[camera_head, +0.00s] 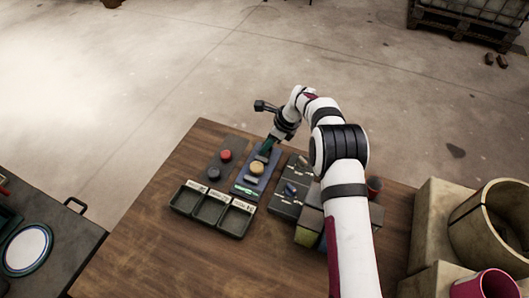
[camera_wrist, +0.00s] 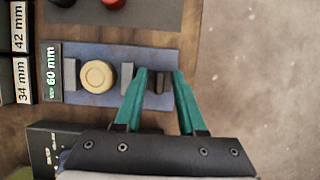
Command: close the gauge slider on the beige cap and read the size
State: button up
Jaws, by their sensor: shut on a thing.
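The blue gauge plate (camera_wrist: 100,98) lies flat on the wooden table. The beige cap (camera_wrist: 98,76) sits on it between a grey fixed jaw (camera_wrist: 70,75) and the grey slider jaw (camera_wrist: 127,77). A narrow gap shows between the cap and the slider jaw. The gauge display (camera_wrist: 53,72) reads 60 mm. My gripper (camera_wrist: 159,75) has its green fingers on either side of the slider's dark handle (camera_wrist: 155,84) and is shut on it. In the head view the beige cap (camera_head: 257,168) shows on the plate, below my gripper (camera_head: 264,151).
A grey mat (camera_head: 212,164) beside the gauge holds a red cap (camera_head: 226,155) and a black cap (camera_head: 213,173). Dark bins (camera_head: 236,231) with size labels stand at the front; 42 mm and 34 mm are legible. The table's front left is clear.

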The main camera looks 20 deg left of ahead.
jog(key=shift+s+f, duration=0.3)
jog(key=shift+f, duration=0.05)
jog(key=shift+c, duration=0.2)
grip_shut()
